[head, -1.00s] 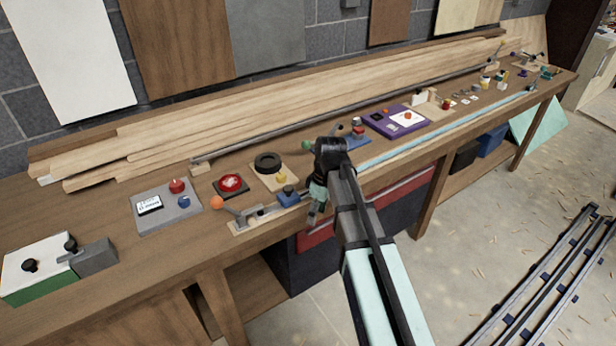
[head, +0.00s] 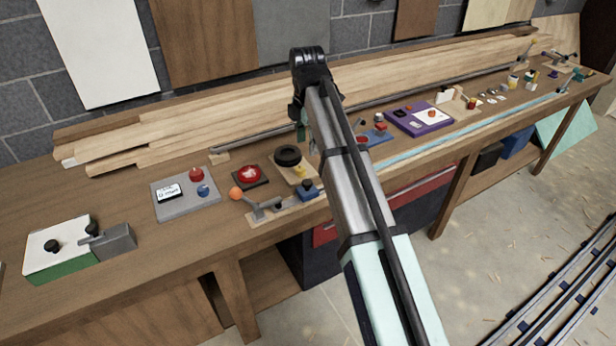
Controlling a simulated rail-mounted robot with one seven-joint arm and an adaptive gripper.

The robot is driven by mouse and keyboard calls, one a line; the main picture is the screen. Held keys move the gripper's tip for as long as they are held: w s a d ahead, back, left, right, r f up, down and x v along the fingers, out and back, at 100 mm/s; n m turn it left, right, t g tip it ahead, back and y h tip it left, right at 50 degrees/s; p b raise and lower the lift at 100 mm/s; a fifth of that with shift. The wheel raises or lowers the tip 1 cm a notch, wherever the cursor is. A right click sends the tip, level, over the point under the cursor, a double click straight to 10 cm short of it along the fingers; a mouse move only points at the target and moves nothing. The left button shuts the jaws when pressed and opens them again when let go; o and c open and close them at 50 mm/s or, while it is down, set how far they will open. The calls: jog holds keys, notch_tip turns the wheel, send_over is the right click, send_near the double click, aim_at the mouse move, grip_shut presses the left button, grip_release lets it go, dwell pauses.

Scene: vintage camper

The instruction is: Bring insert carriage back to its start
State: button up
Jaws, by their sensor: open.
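No part is marked as the insert carriage, and I cannot tell for certain which it is. One candidate is the blue block with a dark knob (head: 307,190) on a narrow wooden base (head: 282,212), beside a lever with an orange ball (head: 236,193). Another is the grey block with a black knob (head: 112,241) against the white-topped green box (head: 56,248) at the left. My gripper (head: 304,138) is open above the bench, near the black ring (head: 287,156). It is mostly hidden behind my arm and touches nothing that I can see.
A grey panel (head: 175,211) with red and blue buttons and a red round button (head: 250,174) sit on the bench. Long boards (head: 200,125) lie along the back. A purple device (head: 411,122) and several small items stand farther right. Bare bench lies between box and panel.

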aim_at(307, 182)
notch_tip(307, 182, down, 14)
jog(key=p, duration=0.3)
jog(key=shift+r, duration=0.25)
grip_shut()
